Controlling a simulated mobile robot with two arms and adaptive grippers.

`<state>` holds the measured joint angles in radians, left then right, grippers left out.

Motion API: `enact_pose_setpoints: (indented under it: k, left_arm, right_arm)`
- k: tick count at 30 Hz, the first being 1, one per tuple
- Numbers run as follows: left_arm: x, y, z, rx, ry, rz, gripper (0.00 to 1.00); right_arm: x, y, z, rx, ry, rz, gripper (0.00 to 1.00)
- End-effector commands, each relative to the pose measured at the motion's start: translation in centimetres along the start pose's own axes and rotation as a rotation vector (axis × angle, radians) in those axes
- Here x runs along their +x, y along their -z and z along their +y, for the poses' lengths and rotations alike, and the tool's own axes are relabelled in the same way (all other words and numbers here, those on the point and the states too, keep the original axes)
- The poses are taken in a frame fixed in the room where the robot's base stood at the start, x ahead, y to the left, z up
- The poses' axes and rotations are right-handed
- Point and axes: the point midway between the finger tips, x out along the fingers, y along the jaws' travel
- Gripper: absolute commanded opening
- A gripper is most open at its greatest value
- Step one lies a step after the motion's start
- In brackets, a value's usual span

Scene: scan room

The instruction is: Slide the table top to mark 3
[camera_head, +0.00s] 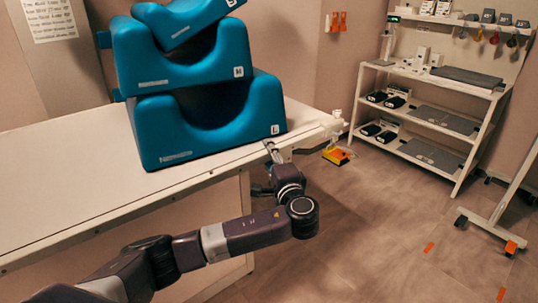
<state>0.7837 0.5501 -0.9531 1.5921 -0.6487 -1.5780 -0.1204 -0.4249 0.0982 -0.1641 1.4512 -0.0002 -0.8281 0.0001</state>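The white table top (55,190) runs from the left edge to the middle of the view. My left arm reaches in from the lower left, and my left gripper (271,151) is at the front edge of the table top near its right end. Its fingers are small here and partly lost against the edge, so I cannot tell whether they are open, shut or touching it. A dark handle-like part (312,149) sticks out under the right end. I cannot make out any numbered mark. My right gripper is not in view.
Blue cushions marked L (210,125), M (180,62) and S (185,18) are stacked on the table top. A white shelf rack (425,115) stands at the back right. The floor between is clear.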

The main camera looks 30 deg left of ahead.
Motion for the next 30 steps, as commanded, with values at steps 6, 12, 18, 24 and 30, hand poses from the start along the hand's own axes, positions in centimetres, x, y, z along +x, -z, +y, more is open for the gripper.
enact_pose_setpoints:
  k: [6,12,18,24,30]
  left_arm:
    - [0.0,0.0,-0.1,0.0,0.002,0.0,0.39]
    - [-1.2,0.1,0.0,0.001,0.001,0.003,0.39]
    - [-5.2,0.1,0.1,-0.002,-0.002,0.004,0.39]
    - [-9.3,0.1,0.1,-0.002,-0.002,0.004,0.39]
    - [-11.6,0.0,0.0,0.0,0.0,0.001,0.39]
  right_arm:
    - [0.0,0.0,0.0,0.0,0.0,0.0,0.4]
    - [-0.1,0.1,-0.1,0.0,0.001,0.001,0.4]
    - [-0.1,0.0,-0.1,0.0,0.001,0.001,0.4]
    - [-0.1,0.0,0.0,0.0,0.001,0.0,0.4]
    - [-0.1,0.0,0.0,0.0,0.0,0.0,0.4]
